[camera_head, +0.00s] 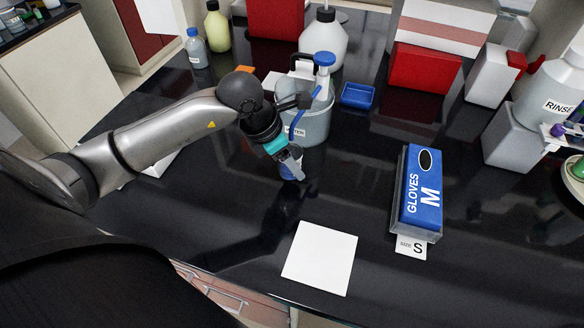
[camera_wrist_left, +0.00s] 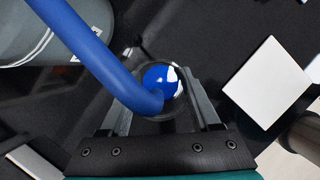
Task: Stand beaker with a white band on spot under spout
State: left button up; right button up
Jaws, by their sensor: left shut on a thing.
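My left gripper (camera_head: 291,168) is shut on a clear beaker, low over the black bench in front of the grey dispenser tub (camera_head: 312,122). In the left wrist view the beaker's round glass rim (camera_wrist_left: 140,112) lies between the two fingers (camera_wrist_left: 165,105). The blue spout (camera_wrist_left: 105,55) reaches over the beaker, its end above the opening. Blue and white patches (camera_wrist_left: 160,80) show inside the rim; I cannot tell whether they are on the beaker or the spot beneath. The white band is not clearly seen. Bench contact is hidden. My right gripper is not in view.
A white square mat (camera_head: 320,258) lies near the front edge. A blue glove box (camera_head: 422,190) stands to the right. A blue tray (camera_head: 357,95) and white jug (camera_head: 324,42) are behind. The bench between mat and tub is clear.

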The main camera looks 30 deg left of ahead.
pick_arm(q)
jog(key=shift+w+d, duration=0.1)
jog(key=shift+w, duration=0.1)
jog(key=shift+f, duration=1.75)
jog(key=shift+f+b, duration=0.2)
jog(key=shift+b, duration=0.1)
jog(key=o, duration=1.4)
jog(key=shift+r, duration=0.15)
jog(key=shift+r+p, duration=0.25)
jog(key=shift+p, duration=0.05)
jog(key=p+v, duration=0.1)
jog(key=v, duration=1)
jog(key=shift+s+r, duration=0.2)
jog(key=shift+r, duration=0.05)
